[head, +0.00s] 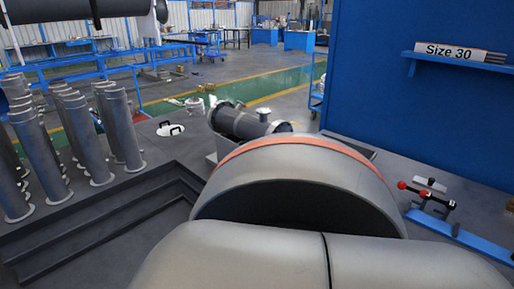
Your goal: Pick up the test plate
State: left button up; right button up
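A white round plate with two black handles (170,129), which looks like the test plate, lies on the dark surface left of centre. It is small in the head view and its surroundings are clear. A dark grey flanged shell (245,124) lies on its side to the right of the plate. Neither of my grippers shows in the head view. Large grey rounded forms, one with an orange band, fill the lower middle and hide what is behind them.
Several upright grey flanged pipes (82,140) stand at the left beside a dark stepped edge (110,228). A blue wall panel (425,110) with a "Size 30" shelf (460,57) closes the right. A red-knobbed clamp (427,195) sits near a blue rail (462,236).

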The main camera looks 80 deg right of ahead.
aim_at(429, 184)
jog(key=z, duration=3.95)
jog(key=i+j+z, duration=0.1)
jog(key=z, duration=0.2)
jog(key=j+z, duration=0.3)
jog(key=i+l, duration=0.1)
